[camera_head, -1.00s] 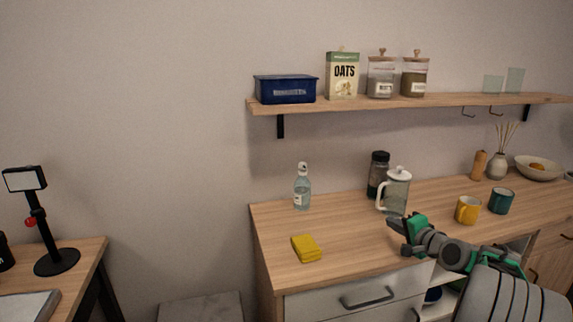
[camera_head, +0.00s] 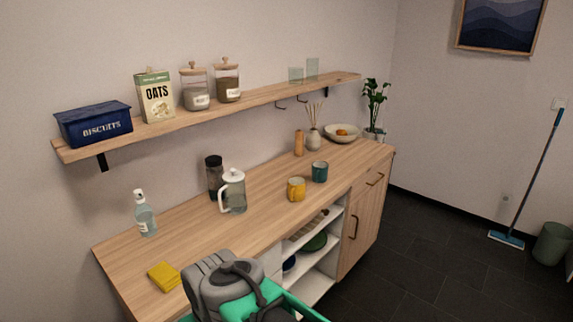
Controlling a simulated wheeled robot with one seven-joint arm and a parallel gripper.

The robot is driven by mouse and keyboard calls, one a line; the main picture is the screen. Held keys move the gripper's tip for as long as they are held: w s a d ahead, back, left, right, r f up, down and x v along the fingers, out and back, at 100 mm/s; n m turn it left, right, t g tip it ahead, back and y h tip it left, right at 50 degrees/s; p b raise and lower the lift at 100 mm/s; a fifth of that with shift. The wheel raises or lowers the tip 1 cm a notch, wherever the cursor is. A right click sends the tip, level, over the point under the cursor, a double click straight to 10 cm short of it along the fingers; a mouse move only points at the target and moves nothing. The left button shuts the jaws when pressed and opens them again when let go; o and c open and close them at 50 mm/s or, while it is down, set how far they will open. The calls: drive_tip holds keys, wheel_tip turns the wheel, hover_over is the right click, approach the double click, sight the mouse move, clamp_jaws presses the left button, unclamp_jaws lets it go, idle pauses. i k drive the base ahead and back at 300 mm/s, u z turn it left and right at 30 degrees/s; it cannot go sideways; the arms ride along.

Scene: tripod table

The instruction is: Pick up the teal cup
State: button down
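The teal cup (camera_head: 320,171) stands upright on the wooden counter (camera_head: 200,243), right of the mug and close to the counter's front edge. The yellow mug (camera_head: 296,189) stands beside it on the left, with a small gap between them. Nothing touches the cup. Grey, black and green parts of my arm show at the bottom of the picture, well below and left of the cup. The fingers of my gripper do not show, so what they do is hidden.
A glass jug (camera_head: 233,191), a dark-lidded jar (camera_head: 214,177) and a soap bottle (camera_head: 145,214) stand left. A yellow sponge (camera_head: 164,276) lies near the front. A wooden mill (camera_head: 299,143), reed vase (camera_head: 313,138) and bowl (camera_head: 342,133) stand behind. The wall shelf (camera_head: 260,97) overhangs the back.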

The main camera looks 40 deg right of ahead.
sight(320, 170)
drive_tip(key=z, duration=1.45)
